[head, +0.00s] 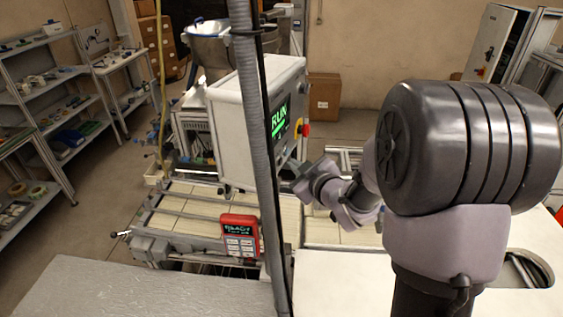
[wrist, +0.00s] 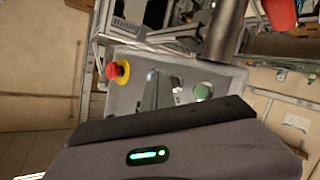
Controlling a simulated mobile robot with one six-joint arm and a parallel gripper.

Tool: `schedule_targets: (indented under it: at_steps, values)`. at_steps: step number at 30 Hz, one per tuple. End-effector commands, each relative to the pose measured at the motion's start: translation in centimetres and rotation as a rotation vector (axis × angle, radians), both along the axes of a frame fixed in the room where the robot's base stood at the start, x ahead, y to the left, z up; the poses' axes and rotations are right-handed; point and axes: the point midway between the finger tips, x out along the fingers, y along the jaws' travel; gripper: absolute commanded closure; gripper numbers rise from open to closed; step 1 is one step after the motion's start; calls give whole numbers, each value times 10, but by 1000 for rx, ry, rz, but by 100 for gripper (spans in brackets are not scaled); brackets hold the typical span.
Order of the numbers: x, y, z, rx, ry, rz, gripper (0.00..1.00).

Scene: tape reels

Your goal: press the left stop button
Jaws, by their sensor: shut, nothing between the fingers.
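The stop button is a red mushroom cap on a yellow collar (wrist: 117,72), at the left of a grey panel in the wrist view. It also shows on the right side of the grey control box (head: 228,115) in the head view, as a red button (head: 306,130). My gripper (head: 291,178) is at the lower right of that box, below the button. In the wrist view its grey fingers (wrist: 156,84) are together and empty, to the right of the red button and apart from it in the picture. Their exact distance to the panel is unclear.
A green button (wrist: 202,91) sits on the panel, right of my fingers. The box's screen (head: 279,121) reads RUN. A red handheld unit (head: 240,236) stands by the pale slatted conveyor (head: 180,214). A dark vertical post (head: 258,150) crosses in front of the box. Shelves (head: 50,95) line the left.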

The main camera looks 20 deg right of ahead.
Motion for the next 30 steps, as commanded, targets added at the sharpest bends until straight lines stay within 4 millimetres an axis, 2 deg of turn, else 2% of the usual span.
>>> schedule_targets:
  at_steps: [30]
  values:
    - [6,7,0,0,0,0,100]
